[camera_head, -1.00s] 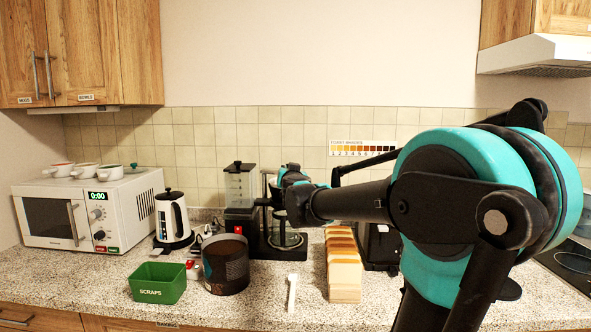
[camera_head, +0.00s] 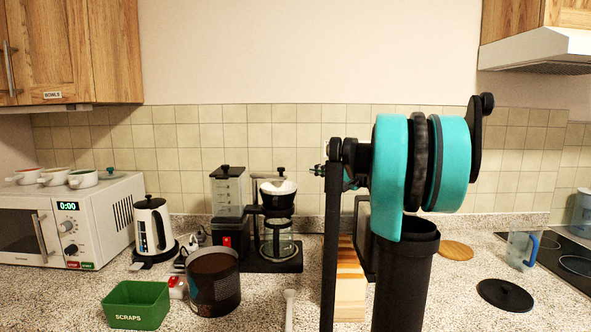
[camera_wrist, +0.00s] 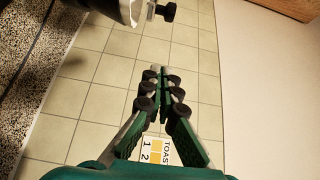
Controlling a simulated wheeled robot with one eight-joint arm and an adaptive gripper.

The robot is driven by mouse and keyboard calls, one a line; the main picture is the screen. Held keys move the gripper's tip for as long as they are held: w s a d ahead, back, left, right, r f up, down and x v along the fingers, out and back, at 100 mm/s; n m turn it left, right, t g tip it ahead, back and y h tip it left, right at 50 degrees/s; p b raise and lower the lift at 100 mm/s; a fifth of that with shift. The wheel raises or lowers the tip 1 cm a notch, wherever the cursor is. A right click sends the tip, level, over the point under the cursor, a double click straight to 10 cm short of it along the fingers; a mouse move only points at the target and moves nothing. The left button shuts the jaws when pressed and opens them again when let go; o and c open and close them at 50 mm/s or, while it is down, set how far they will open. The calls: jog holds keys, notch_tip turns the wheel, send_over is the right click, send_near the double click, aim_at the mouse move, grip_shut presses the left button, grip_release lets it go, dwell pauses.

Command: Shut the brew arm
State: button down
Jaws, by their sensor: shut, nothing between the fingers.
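The coffee maker (camera_head: 230,232) stands on the counter left of centre, with a clear tank (camera_head: 228,193) on its left. Its brew arm (camera_head: 277,203) carries a black basket with a white filter showing at the top, and appears to be over the glass carafe (camera_head: 279,245). I cannot tell if it is fully seated. My gripper (camera_head: 317,171) is to the right of the basket, apart from it and slightly higher. In the wrist view, my gripper (camera_wrist: 160,75) is shut and empty, and part of the coffee maker with a black knob (camera_wrist: 166,12) shows at the top.
A dark canister (camera_head: 213,283) and green scraps bin (camera_head: 138,305) stand in front of the coffee maker. A kettle (camera_head: 152,232) and microwave (camera_head: 65,222) are to the left. The tiled wall (camera_head: 330,120) is close behind.

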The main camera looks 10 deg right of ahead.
aim_at(280, 171)
jog(key=shift+w+a, duration=0.6)
jog(key=shift+a, duration=0.85)
jog(key=shift+w+a, duration=0.55)
jog(key=shift+a, duration=0.9)
jog(key=shift+w+a, duration=0.6)
jog(key=shift+a, duration=0.85)
jog(key=shift+s+a+m+t+h, duration=0.45)
jog(key=shift+s+m+t+h, duration=0.25)
jog(key=shift+s+h, duration=0.2)
jog(key=shift+s+a+m+t+h, duration=0.4)
jog(key=shift+s+m+t+h, duration=0.2)
jog(key=shift+s+m+h, duration=0.25)
jog(key=shift+s+a, duration=0.3)
jog(key=shift+s, duration=0.1)
